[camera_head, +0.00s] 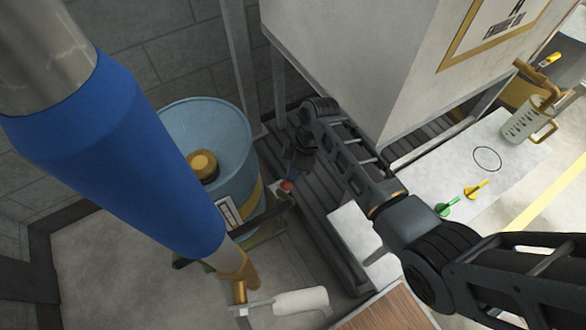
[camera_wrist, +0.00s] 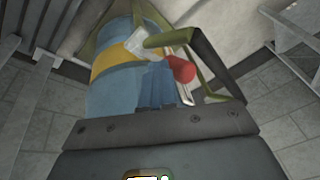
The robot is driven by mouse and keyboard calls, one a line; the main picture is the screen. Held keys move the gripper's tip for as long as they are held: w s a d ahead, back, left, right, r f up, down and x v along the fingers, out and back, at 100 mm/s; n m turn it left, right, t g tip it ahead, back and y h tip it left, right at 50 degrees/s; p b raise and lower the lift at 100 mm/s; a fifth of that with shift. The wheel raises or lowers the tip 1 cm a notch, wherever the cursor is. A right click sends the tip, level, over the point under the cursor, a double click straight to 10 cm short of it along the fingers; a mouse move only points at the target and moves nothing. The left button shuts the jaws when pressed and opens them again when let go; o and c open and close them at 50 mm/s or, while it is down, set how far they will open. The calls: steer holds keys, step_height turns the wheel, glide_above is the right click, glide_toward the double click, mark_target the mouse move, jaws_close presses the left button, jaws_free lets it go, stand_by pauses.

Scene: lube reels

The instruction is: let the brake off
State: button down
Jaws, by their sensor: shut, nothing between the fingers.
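The likely brake lever is a small metal lever with a red knob (camera_head: 286,186), beside the blue drum (camera_head: 205,130) with a yellow band. In the wrist view the red knob (camera_wrist: 182,69) is just right of my fingertips, with a pale plate beside it. My gripper (camera_head: 293,172) reaches down to the knob from above. In the wrist view my gripper (camera_wrist: 157,82) is shut and empty, its fingers close beside the knob; I cannot tell whether they touch. The lever's lower part is partly hidden.
A dark bent bar (camera_wrist: 216,66) and green frame pass close to the knob. A large blue-sleeved pipe (camera_head: 120,150) crosses the left.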

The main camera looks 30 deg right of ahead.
steer(key=shift+f, duration=0.15)
steer(key=w+v, duration=0.1)
steer(key=v, duration=0.7)
steer(key=shift+w, duration=0.15)
stand_by(0.4)
